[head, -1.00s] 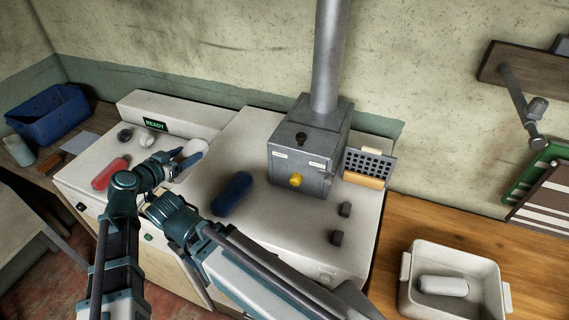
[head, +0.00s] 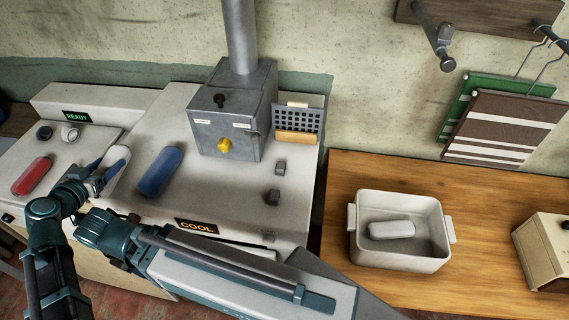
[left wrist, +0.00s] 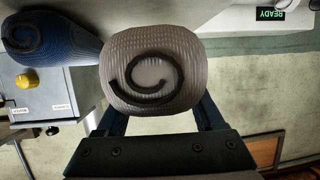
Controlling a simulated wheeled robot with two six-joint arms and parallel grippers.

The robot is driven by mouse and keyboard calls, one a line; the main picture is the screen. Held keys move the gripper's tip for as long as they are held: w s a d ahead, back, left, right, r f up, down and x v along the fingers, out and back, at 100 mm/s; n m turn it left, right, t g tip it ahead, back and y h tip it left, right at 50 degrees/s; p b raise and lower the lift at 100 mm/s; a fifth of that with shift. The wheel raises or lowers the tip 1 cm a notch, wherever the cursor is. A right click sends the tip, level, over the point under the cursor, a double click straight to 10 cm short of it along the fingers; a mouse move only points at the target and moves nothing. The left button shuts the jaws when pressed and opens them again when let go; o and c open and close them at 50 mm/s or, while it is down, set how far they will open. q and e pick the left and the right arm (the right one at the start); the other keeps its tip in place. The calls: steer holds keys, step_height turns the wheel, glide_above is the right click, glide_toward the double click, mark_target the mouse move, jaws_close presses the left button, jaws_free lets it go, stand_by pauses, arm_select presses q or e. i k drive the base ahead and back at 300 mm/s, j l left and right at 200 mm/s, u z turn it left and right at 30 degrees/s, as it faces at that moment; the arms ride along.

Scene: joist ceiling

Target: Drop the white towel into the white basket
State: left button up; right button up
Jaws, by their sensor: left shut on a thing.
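My left gripper (head: 98,181) is shut on a rolled white towel (head: 116,157) over the pale stove top at left. In the left wrist view, the coiled end of this towel (left wrist: 152,70) sits between the fingers. I cannot tell whether it touches the stove top. The white basket (head: 442,222) stands on the wooden counter, well to the right. Another white roll (head: 391,230) lies inside it. My right gripper is not seen.
A blue roll (head: 160,172) lies just right of the held towel and a red roll (head: 31,176) left of it. A grey metal box (head: 232,110) with a pipe stands behind. A beige box (head: 545,252) is right of the basket. Counter wood (head: 480,275) between them is bare.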

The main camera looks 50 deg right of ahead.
mark_target(391, 242)
steer(key=k+l+u, duration=0.3)
steer(key=k+u, duration=0.6)
steer(key=k+l+z, duration=0.1)
steer(key=k+z, duration=0.15)
steer(key=k, duration=0.15)
steer(key=k+l+z, duration=0.15)
steer(key=k+z, duration=0.15)
steer(key=k+l+z, duration=0.25)
steer(key=k, duration=0.2)
steer(key=k+l+z, duration=0.2)
steer(key=z, duration=0.15)
steer(key=k+l+z, duration=0.2)
steer(key=z, duration=0.15)
steer(key=k+l+z, duration=0.2)
steer(key=z, duration=0.15)
steer(key=l, duration=0.1)
